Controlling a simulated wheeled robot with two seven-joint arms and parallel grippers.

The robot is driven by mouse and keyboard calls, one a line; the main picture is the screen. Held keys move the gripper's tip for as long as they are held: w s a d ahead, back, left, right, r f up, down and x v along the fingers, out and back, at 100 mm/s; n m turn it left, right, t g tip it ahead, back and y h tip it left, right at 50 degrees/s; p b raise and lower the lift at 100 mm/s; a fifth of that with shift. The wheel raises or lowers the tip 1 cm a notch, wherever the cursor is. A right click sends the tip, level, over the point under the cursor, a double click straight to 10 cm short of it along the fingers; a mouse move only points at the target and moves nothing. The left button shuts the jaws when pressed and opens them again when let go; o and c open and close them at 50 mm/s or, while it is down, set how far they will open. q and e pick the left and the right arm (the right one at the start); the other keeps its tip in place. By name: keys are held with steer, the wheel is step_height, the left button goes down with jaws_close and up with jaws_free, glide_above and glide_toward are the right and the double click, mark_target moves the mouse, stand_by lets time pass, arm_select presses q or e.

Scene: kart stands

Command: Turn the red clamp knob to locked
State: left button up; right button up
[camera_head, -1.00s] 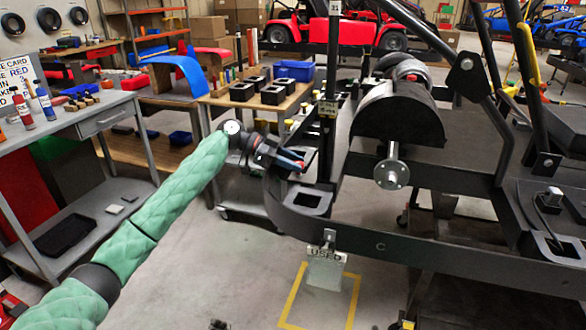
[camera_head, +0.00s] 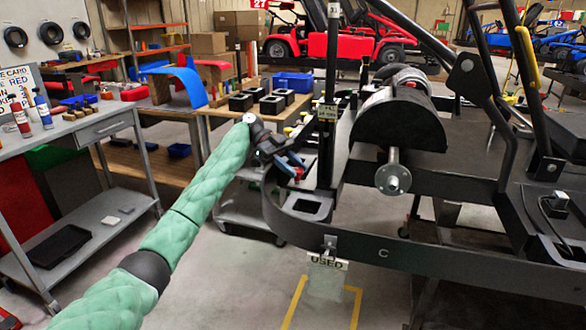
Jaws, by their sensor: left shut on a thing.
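My left gripper (camera_head: 290,163) reaches in on the green-sleeved arm to the front left corner of the black kart frame (camera_head: 345,238). Its dark fingers with blue parts are shut on the small red clamp knob (camera_head: 298,173), beside the black upright post. The fingers hide most of the knob, so its turned angle cannot be read. My right gripper is not in view.
A metal hub (camera_head: 393,179) sticks out from the kart. A grey bench (camera_head: 90,125) with bottles stands left. A wooden table with black bins (camera_head: 272,104) is behind. Open floor lies in front.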

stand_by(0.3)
arm_select(q)
steer(key=o, duration=1)
steer(key=shift+v, duration=3.85)
